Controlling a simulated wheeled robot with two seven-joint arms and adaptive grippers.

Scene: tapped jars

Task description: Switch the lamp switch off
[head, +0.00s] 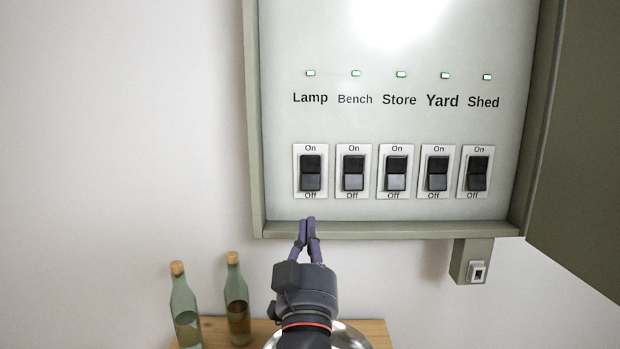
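The lamp switch (310,173) is a black rocker on a white plate, leftmost in the row inside the open wall box. "On" is printed above it and "Off" below. The small indicator (311,73) over the "Lamp" label glows green. My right gripper (307,221) is just below the lamp switch, its purple fingertips pointing up in front of the box's lower edge. The fingers are close together with nothing between them. It appears apart from the switch. My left gripper is out of view.
Bench (353,173), Store (395,174), Yard (438,173) and Shed (476,174) switches stand to the right. The box door (585,140) hangs open at right. Two bottles (185,310) (237,305) and a metal bowl (350,338) stand on a wooden surface (378,330).

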